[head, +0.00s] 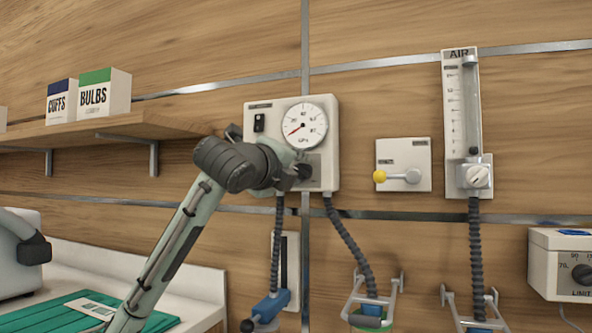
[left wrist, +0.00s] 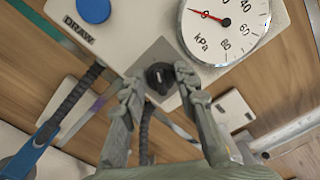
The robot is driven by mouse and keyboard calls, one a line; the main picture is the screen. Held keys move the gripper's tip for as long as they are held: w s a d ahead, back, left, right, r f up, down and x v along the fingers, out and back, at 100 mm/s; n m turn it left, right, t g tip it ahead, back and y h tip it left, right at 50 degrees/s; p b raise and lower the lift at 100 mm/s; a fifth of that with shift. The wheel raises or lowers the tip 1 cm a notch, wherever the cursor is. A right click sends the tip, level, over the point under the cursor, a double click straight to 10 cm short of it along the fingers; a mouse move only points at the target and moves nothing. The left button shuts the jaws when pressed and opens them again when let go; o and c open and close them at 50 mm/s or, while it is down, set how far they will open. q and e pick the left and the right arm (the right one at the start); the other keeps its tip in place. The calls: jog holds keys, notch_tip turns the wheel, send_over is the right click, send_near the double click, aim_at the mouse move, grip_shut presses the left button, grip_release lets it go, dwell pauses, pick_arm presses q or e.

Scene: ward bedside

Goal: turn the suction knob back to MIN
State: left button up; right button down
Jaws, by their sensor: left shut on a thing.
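The suction unit (head: 263,108) is a white box on the wall with a round kPa gauge (head: 304,123) and a dark knob (head: 305,171) on a grey plate below it. The gauge's red needle points to the lower left in the head view, near the low end. The gauge also shows in the left wrist view (left wrist: 226,35). My left gripper (head: 298,172) is at the knob. In the left wrist view its fingers (left wrist: 160,84) are shut on the black knob (left wrist: 157,73), one on each side. No MIN marking is readable. My right gripper is out of view.
An air flowmeter (head: 462,120) and a panel with a yellow-ended lever (head: 404,165) are to the right. Black hoses (head: 347,240) hang below the unit. A shelf (head: 110,127) with boxes is at the left, above a counter with green cloth (head: 60,315).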

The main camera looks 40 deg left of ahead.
pick_arm(q)
jog(key=n, duration=0.4)
jog(key=shift+f, duration=0.1)
jog(key=n, duration=0.3)
jog(key=shift+f+n, duration=0.1)
jog(key=shift+n, duration=0.3)
jog(key=n, duration=0.3)
jog(key=shift+f+n, duration=0.1)
jog(key=shift+n, duration=0.2)
jog(key=shift+f+n, duration=0.1)
jog(key=shift+n, duration=1.8)
jog(key=o, duration=1.1)
jog(key=shift+o, duration=0.2)
jog(key=v, duration=1.2)
